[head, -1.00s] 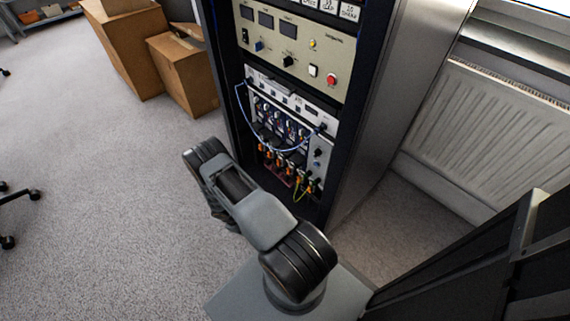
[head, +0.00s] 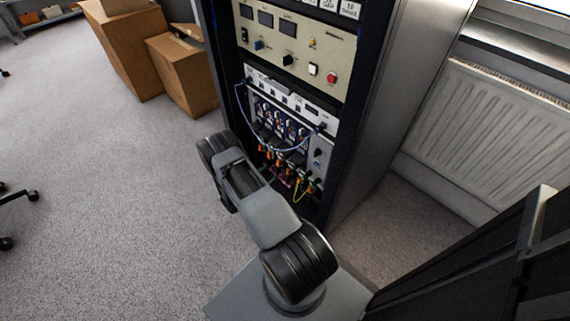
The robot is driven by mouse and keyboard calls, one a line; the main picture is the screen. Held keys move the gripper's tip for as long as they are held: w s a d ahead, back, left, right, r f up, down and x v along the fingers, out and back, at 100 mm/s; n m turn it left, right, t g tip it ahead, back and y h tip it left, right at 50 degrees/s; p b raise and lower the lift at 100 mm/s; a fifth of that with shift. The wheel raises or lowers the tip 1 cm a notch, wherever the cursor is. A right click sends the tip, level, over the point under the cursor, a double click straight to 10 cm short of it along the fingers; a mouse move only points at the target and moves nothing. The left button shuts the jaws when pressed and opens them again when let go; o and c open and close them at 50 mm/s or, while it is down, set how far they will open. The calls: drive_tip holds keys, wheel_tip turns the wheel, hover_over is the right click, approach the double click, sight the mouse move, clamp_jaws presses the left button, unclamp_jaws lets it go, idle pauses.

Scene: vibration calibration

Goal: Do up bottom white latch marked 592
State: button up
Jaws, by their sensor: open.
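In the head view a dark equipment rack (head: 225,85) stands in front of me. Its lower module (head: 318,150) has a row of blue-and-white parts (head: 283,130), with orange and coloured cable plugs (head: 303,180) below them. A blue cable (head: 240,103) loops across this module. I cannot pick out a white latch or read a 592 mark at this size. My arm reaches up from the bottom of the picture to just left of the rack's lower part. My gripper does not show; the arm's forward links hide whatever lies behind them.
A beige panel (head: 300,75) with a red button (head: 331,78) sits above the lower module. Cardboard boxes (head: 182,75) stand left of the rack. A radiator (head: 490,135) is on the right wall. Carpet (head: 100,210) is open to the left, with chair legs (head: 32,195) at the edge.

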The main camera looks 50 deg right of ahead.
sight(288, 160)
drive_tip(key=d+b, duration=0.1)
drive_tip(key=d, duration=0.8)
drive_tip(key=shift+s+b, duration=0.3)
drive_tip(key=shift+s, duration=0.05)
drive_tip(key=c, duration=0.9)
